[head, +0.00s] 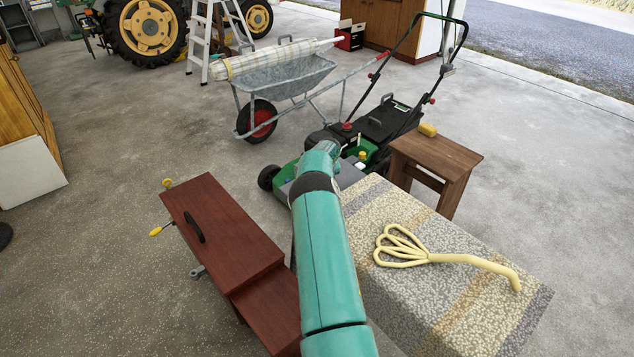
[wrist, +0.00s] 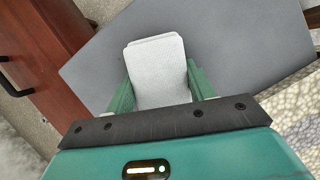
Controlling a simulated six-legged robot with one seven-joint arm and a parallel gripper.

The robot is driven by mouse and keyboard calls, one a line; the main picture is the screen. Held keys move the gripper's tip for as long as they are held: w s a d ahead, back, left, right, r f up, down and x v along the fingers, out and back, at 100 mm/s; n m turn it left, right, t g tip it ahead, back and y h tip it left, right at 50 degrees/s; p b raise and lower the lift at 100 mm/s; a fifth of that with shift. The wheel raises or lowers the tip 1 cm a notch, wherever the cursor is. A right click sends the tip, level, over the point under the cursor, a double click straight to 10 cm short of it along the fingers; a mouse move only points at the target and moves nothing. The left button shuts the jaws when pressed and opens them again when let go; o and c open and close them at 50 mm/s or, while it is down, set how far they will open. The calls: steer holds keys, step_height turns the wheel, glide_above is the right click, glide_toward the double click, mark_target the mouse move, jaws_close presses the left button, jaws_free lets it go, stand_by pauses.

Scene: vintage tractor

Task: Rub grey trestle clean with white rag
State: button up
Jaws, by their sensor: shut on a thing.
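The white rag (wrist: 155,72) shows in the wrist view as a folded, pale pad between the two green fingers of my gripper (wrist: 160,82). My gripper is shut on it. The grey trestle (wrist: 240,45) has a flat, plain grey top that spreads behind and under the rag in the wrist view. Whether the rag touches the top, I cannot tell. In the head view only a bit of the grey top (head: 349,175) shows beside my teal arm. My arm hides the rest, and the rag and fingers are not visible there.
A red-brown wooden chest (head: 225,225) with a black handle stands left of my arm. A patterned cloth (head: 450,290) with a yellow carpet beater (head: 440,258) is on the right. A green mower (head: 375,135) and wheelbarrow (head: 285,82) stand beyond.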

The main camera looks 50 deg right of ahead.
steer(key=shift+s+d+f, duration=0.1)
steer(key=shift+s+d, duration=0.1)
steer(key=shift+d, duration=0.55)
steer(key=shift+s+d+f, duration=0.1)
steer(key=shift+s+d, duration=0.05)
steer(key=shift+d, duration=1.4)
steer(key=shift+r, duration=0.2)
steer(key=shift+w+a+r, duration=0.15)
steer(key=shift+a, duration=0.25)
steer(key=shift+w+a+f, duration=0.1)
steer(key=shift+a+f, duration=0.05)
steer(key=shift+a, duration=0.95)
steer(key=shift+w+a+f, duration=0.1)
steer(key=shift+a, duration=1)
steer(key=shift+w+a+f, duration=0.1)
steer(key=shift+a+f, duration=0.05)
steer(key=shift+a, duration=0.95)
steer(key=shift+w+a, duration=0.15)
steer(key=shift+a, duration=1.8)
